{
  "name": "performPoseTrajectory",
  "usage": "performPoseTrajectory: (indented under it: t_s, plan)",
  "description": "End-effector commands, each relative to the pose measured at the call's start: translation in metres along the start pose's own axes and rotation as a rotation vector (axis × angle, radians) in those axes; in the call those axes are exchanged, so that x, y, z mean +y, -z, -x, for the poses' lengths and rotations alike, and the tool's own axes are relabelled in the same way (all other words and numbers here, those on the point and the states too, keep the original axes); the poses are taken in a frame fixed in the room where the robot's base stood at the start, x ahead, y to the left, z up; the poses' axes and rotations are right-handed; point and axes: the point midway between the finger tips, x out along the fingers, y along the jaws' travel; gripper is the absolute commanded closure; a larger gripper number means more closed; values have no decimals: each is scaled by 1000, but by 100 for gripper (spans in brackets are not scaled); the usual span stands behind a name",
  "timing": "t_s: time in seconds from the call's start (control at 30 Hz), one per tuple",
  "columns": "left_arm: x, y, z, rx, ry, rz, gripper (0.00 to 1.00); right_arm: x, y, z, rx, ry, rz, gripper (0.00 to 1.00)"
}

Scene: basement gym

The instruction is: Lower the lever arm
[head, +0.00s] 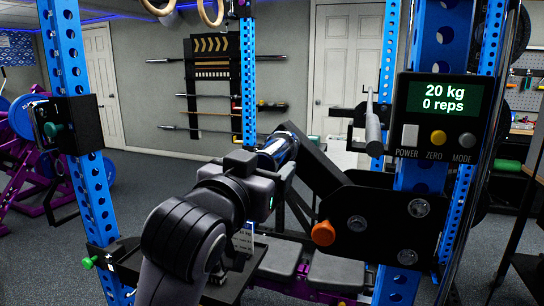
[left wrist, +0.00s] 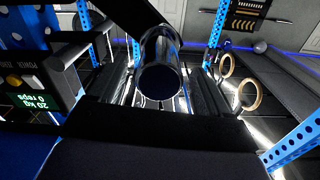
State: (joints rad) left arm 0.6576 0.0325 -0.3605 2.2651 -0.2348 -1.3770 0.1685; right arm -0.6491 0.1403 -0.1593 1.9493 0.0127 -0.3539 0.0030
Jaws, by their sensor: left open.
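The black lever arm (head: 318,165) runs up and to the left from its bolted pivot plate (head: 385,222) on the right blue upright. A shiny metal cylinder (head: 279,149) sits at its upper end; in the left wrist view the cylinder (left wrist: 161,72) points toward the camera. My left gripper (head: 277,172) is open, just below and in front of the cylinder. In the left wrist view its dark fingers stand on either side of the cylinder (left wrist: 162,95). I cannot tell whether they touch it. My right gripper is not in view.
A display panel (head: 442,115) on the right upright reads 20 kg, 0 reps. An orange knob (head: 323,233) sticks out by the pivot. A padded bench (head: 335,270) lies below. A left blue upright (head: 80,150) and hanging rings (head: 210,12) are nearby.

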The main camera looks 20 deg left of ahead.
Motion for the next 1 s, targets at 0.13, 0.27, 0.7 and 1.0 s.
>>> performPoseTrajectory:
  t_s: [0.13, 0.27, 0.7, 1.0]
  plan:
    - [-1, 1, -21, -1, 2, -2, 22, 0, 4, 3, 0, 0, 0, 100]
    - [0, 1, -34, -1, 1, 0, 22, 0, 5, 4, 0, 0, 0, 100]
    - [0, 0, -43, 2, 0, 0, 22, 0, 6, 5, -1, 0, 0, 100]
    - [0, 0, -43, 1, 0, 0, 100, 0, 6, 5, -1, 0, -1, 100]
